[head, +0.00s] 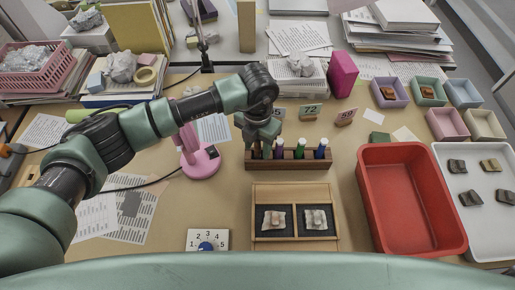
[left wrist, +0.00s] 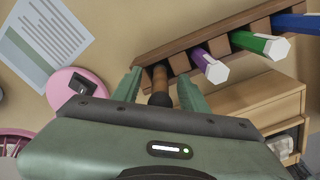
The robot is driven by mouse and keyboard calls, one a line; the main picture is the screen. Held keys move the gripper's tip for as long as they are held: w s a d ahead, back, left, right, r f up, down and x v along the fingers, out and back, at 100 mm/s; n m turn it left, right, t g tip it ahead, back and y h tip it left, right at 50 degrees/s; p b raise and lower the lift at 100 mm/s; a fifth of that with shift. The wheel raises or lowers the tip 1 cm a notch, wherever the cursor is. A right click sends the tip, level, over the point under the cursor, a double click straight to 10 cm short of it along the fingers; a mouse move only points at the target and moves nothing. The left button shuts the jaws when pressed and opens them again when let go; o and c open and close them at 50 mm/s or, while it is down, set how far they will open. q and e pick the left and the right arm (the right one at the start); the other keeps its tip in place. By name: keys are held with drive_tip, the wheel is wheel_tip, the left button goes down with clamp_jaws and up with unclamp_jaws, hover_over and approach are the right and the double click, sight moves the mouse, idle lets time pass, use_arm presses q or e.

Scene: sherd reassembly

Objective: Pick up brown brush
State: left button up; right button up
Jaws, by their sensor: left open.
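The brown brush (left wrist: 160,82) stands in a slot at the left end of the wooden rack (head: 288,163). It has a brown handle with a dark end toward the camera. In the left wrist view it lies between the two fingers of my left gripper (left wrist: 160,90). The fingers are apart, one on each side of it, and contact cannot be made out. In the head view my left gripper (head: 264,138) is over the rack's left end and largely hides the brush. My right gripper is not in view.
Purple (left wrist: 210,66), green (left wrist: 262,44) and blue (left wrist: 300,24) tools stand along the same rack. A pink lamp base (head: 201,163) is left of it. A wooden box with sherds (head: 295,191) is in front, and a red bin (head: 411,244) is at the right.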

use_arm(q)
clamp_jaws()
drive_tip(key=shift+r, duration=0.1)
wheel_tip(320, 180, up, 20)
drive_tip(key=b, duration=0.3)
